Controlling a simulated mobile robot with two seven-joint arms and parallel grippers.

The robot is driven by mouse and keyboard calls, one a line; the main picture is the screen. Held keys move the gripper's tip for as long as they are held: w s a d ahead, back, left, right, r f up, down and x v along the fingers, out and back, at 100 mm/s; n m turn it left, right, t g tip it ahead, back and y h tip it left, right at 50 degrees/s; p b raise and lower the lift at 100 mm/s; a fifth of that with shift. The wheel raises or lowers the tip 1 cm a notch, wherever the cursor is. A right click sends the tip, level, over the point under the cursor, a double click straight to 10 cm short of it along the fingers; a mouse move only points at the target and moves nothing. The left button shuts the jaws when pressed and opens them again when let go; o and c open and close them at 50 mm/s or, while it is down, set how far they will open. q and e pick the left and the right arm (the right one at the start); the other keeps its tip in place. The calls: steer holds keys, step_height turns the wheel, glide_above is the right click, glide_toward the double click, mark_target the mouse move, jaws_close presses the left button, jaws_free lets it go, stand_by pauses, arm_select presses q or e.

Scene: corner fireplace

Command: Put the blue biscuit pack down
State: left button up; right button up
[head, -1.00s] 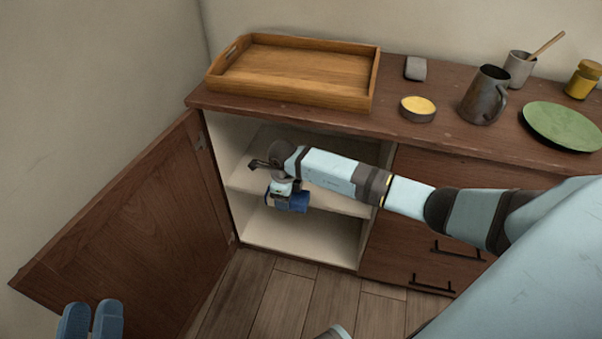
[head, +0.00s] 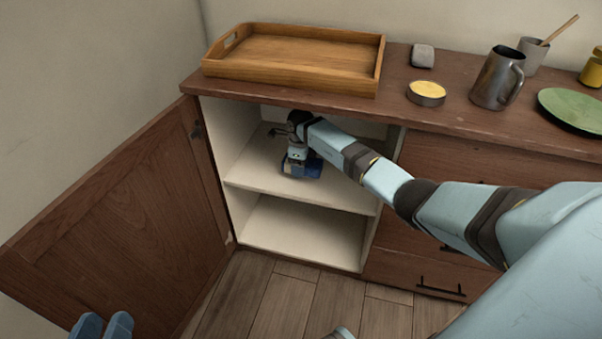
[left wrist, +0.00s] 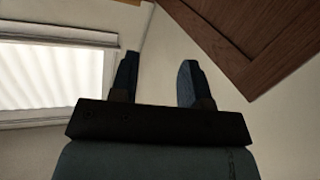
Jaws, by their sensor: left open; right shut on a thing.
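The blue biscuit pack (head: 312,169) is at the upper shelf (head: 345,195) inside the open cabinet. My right gripper (head: 297,166) is shut on it, pointing down with the arm reaching in from the right. The gripper hides part of the pack, and I cannot tell whether the pack touches the shelf. My left gripper (head: 103,326) is at the bottom left of the head view, away from the cabinet's inside. It is open and empty; its two fingers also show in the left wrist view (left wrist: 157,82).
The open cabinet door (head: 120,225) stands to the left. A wooden tray (head: 290,84), grey block (head: 422,56), yellow-topped tin (head: 426,93), dark mug (head: 497,80), cup (head: 533,54), yellow jar (head: 593,70) and green plate (head: 575,108) stand on the cabinet top. The lower compartment (head: 305,232) looks empty.

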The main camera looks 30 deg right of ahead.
step_height(320, 180, down, 3)
steer(key=shift+w+f+b, duration=0.1)
steer(key=shift+b, duration=0.6)
steer(key=shift+d, duration=0.1)
steer(key=o, duration=1)
arm_select(q)
steer(key=shift+w+a+m+t, duration=0.4)
steer(key=shift+w+m, duration=0.2)
steer(key=shift+m, duration=0.1)
steer(key=shift+r, duration=0.1)
